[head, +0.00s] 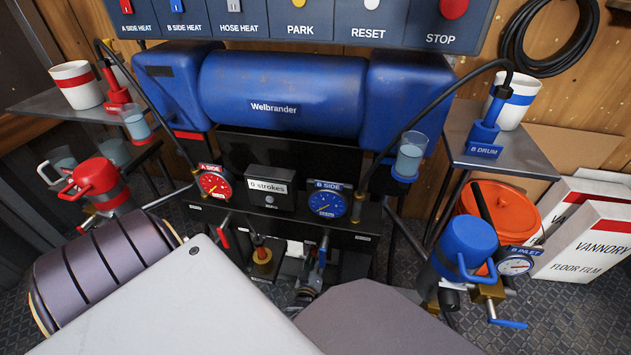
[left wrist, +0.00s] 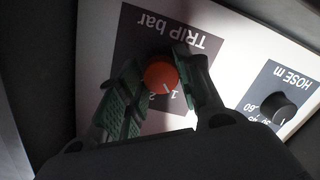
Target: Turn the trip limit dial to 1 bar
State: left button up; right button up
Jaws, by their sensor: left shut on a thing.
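In the left wrist view, the trip limit dial (left wrist: 160,76) is a round orange-red knob on a dark panel labelled "TRIP bar" (left wrist: 163,27), which appears upside down. My left gripper (left wrist: 165,82) has its green ridged fingers on either side of the knob and is shut on it. A short white mark on the knob points down and slightly right, toward the printed 1; the 2 lies to its left. The exact setting is hard to read, as the fingers hide part of the scale. I cannot make out the dial in the head view. My right gripper is not in view.
Beside the dial, a black HOSE m knob (left wrist: 278,107) sits on the same white panel. The head view shows the blue Welbrander machine (head: 280,95), a STOP button (head: 453,8), the A SIDE gauge (head: 214,184) and the B SIDE gauge (head: 328,203).

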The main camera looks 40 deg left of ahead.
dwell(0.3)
pick_arm(q)
jog(key=o, duration=1)
jog(key=shift+o, duration=0.2)
jog(key=shift+m, duration=0.5)
jog(key=shift+m, duration=1.4)
jog(key=shift+f+m+y, duration=0.1)
jog(key=shift+m+y, duration=0.5)
jog(key=shift+m, duration=3.5)
jog(key=shift+a+m+y+b, duration=0.1)
jog(key=shift+m+y+b, duration=0.35)
jog(key=shift+m, duration=1.45)
jog(key=shift+m, duration=0.5)
